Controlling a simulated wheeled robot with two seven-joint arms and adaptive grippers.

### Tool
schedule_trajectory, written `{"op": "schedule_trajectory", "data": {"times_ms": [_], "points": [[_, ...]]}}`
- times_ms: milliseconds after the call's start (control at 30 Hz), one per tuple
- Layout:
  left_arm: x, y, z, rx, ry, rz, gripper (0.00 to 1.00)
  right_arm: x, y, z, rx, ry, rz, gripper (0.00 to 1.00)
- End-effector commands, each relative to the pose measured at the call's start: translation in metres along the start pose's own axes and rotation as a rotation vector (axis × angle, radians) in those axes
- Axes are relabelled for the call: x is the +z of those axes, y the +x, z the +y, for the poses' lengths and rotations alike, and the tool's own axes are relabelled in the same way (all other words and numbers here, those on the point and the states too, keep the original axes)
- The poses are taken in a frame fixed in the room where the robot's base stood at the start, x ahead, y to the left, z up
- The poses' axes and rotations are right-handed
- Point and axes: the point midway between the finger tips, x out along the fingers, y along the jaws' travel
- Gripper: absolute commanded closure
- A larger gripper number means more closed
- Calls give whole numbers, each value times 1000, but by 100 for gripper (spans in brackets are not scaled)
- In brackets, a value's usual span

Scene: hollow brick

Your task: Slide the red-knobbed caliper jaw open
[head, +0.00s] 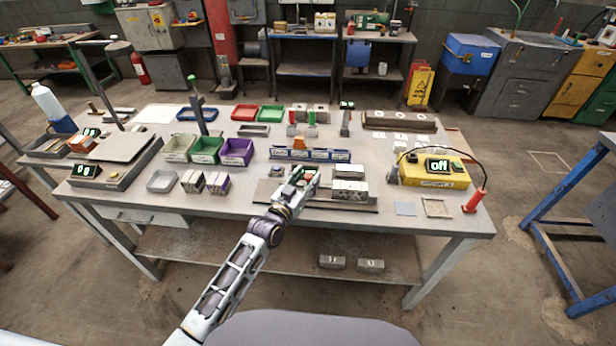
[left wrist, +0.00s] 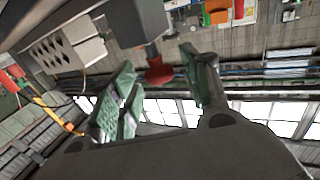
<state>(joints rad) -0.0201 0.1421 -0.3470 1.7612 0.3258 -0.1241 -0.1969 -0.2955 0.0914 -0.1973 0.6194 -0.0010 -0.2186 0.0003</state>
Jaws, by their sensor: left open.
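My left gripper (head: 303,180) is over the front middle of the workbench, at the dark base plate (head: 262,194) of what looks like the caliper. In the left wrist view my left gripper (left wrist: 162,88) is open, its green-padded fingers apart. The red knob (left wrist: 159,73) of the caliper jaw shows between the fingers, nearer their tips, on a dark stem. I cannot tell whether either finger touches it. A pale hollow brick (head: 350,190) lies on the base plate, right of the gripper. It seems to show in the left wrist view (left wrist: 62,50). The gripper partly hides the jaw in the head view.
A blue rack (head: 309,154) stands just behind the gripper. Purple bin (head: 237,152) and small bricks (head: 205,182) lie to the left. A yellow box with an "off" display (head: 433,170) and a red-handled probe (head: 473,201) are at the right. The bench's front edge is close.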

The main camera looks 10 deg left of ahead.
Motion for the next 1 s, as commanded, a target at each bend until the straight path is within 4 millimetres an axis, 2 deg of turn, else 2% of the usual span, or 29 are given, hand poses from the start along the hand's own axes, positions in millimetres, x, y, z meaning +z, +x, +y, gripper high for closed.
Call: {"op": "schedule_trajectory", "data": {"times_ms": [1000], "points": [[1,-92,0,0,0,-3,53,0,0,0,0,0,0,52]]}}
